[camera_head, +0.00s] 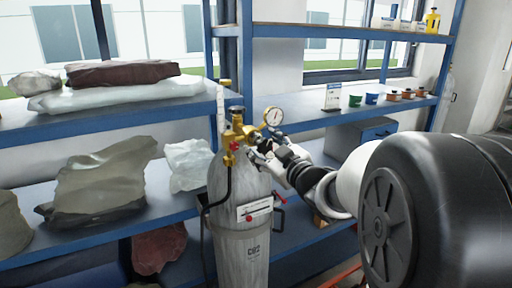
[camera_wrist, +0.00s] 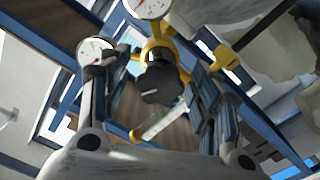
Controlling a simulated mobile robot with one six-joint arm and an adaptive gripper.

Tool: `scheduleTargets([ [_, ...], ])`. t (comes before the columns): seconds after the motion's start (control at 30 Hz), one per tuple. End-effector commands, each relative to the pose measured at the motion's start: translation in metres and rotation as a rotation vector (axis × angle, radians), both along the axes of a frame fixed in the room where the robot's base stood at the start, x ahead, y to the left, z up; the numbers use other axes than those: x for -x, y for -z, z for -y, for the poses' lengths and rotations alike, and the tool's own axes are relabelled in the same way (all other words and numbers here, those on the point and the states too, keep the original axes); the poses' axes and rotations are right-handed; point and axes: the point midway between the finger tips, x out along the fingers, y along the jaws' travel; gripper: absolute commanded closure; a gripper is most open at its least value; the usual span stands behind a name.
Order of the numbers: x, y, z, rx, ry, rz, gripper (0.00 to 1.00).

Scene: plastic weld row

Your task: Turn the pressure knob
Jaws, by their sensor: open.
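A grey gas cylinder (camera_head: 240,210) stands upright in front of the blue shelves. On top is a brass regulator (camera_head: 238,132) with a round white gauge (camera_head: 274,116). My gripper (camera_head: 262,148) reaches it from the right and covers part of it. In the wrist view, the dark lobed pressure knob (camera_wrist: 160,86) sits on the brass body (camera_wrist: 165,48), between the two fingers of my open gripper (camera_wrist: 153,80). One gauge (camera_wrist: 95,50) is partly behind the left finger; another gauge (camera_wrist: 147,8) is at the top edge. I cannot tell whether the fingers touch the knob.
A black hose (camera_head: 228,178) runs down the cylinder's left side. Blue shelves (camera_head: 105,121) hold bags and wrapped bundles at left. Small colored pots (camera_head: 372,98) and a small display card (camera_head: 332,96) stand on the right shelf. My arm fills the lower right.

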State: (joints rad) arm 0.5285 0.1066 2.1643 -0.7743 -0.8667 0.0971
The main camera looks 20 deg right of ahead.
Motion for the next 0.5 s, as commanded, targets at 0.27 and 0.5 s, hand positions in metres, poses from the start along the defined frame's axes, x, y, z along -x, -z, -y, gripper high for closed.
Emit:
scheduleTargets([
  [0.27,0.011,0.000,0.001,0.001,0.001,0.000,0.43],
  [0.5,0.059,-0.001,0.003,0.002,0.005,0.001,0.43],
])
